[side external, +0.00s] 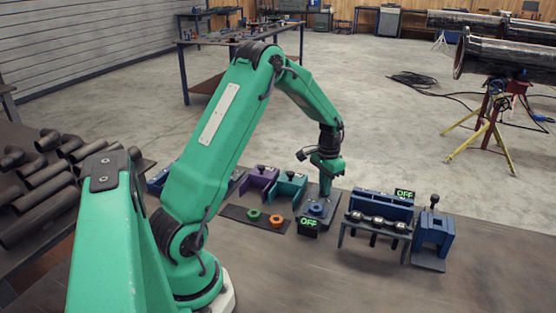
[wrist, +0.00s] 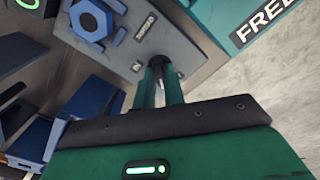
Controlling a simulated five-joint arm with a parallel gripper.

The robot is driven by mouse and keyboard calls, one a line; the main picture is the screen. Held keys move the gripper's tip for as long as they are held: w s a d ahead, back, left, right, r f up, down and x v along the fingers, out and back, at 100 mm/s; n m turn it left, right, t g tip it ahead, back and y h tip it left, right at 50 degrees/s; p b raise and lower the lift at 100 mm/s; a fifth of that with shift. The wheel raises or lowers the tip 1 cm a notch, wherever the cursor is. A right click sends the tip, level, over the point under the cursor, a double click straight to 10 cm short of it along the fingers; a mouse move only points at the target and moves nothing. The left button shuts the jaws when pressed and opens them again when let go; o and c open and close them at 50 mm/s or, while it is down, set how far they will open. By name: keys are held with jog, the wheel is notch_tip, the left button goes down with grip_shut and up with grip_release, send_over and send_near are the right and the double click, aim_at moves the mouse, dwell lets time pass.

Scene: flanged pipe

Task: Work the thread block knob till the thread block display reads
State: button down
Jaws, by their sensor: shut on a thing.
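The thread block (side external: 330,200) is a grey-blue plate carrying a blue hex nut (side external: 316,209); the nut also shows in the wrist view (wrist: 92,19). A black display (side external: 308,227) at its front reads OFF in green. My gripper (side external: 326,190) points down at the block's far part. In the wrist view its two green fingers (wrist: 159,72) are shut on a small dark knob (wrist: 157,62) on the plate, beside a small printed label. The fingers hide most of the knob.
A teal block (side external: 291,186) and a purple block (side external: 258,181) stand to the left. A green nut (side external: 253,215) and an orange nut (side external: 277,220) lie on a dark mat. A blue rack (side external: 380,210) with another OFF display and a blue clamp (side external: 434,235) stand right.

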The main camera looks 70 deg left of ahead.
jog(key=m, duration=0.6)
jog(key=shift+r, duration=0.1)
dwell(0.3)
jog(key=c, duration=1.5)
grip_release()
jog(key=shift+r, duration=3.85)
